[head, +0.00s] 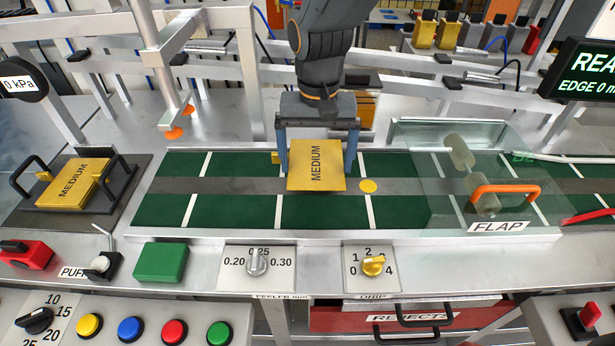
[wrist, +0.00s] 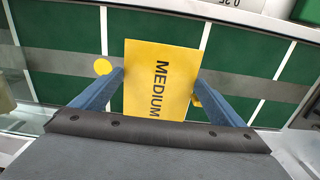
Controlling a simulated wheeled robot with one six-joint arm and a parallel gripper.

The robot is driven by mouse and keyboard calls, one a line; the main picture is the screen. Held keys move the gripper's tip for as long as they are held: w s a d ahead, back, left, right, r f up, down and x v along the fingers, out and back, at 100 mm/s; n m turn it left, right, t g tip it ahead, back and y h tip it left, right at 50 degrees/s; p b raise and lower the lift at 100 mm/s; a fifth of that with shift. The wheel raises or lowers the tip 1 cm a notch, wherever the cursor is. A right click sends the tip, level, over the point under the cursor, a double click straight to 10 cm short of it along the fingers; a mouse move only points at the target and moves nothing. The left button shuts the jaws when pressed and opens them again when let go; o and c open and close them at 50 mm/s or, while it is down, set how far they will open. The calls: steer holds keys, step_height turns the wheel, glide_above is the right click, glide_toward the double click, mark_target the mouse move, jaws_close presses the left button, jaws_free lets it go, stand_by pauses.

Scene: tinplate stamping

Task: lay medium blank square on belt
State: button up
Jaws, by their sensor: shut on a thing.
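A yellow square blank marked MEDIUM (head: 316,178) is between the two blue fingers of my gripper (head: 318,150). My gripper is shut on it, and the blank is over the green belt (head: 235,205). In the wrist view the blank (wrist: 160,75) looks nearly square to the white belt lines, slightly turned, with the fingers (wrist: 160,88) at its two sides. I cannot tell whether its underside touches the belt. A stack of yellow MEDIUM blanks (head: 70,183) sits in a dark holder (head: 120,205) at the left.
A yellow round spot (head: 368,186) lies on the belt's grey centre strip, right of the blank. A clear cover with rollers and an orange handle (head: 505,192), labelled FLAP, stands over the belt's right part. Orange suction cups (head: 173,133) hang at the left. The belt's left part is clear.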

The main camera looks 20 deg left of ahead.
mark_target(313, 194)
steer(key=f, duration=0.2)
steer(key=shift+s+a+f, duration=0.15)
steer(key=shift+s+f, duration=0.1)
steer(key=shift+f, duration=0.15)
steer(key=shift+f+p, duration=0.7)
steer(key=shift+f, duration=1.2)
steer(key=shift+f, duration=0.1)
steer(key=o, duration=0.7)
steer(key=shift+o, duration=0.2)
step_height(313, 194, up, 12)
steer(key=b, duration=0.3)
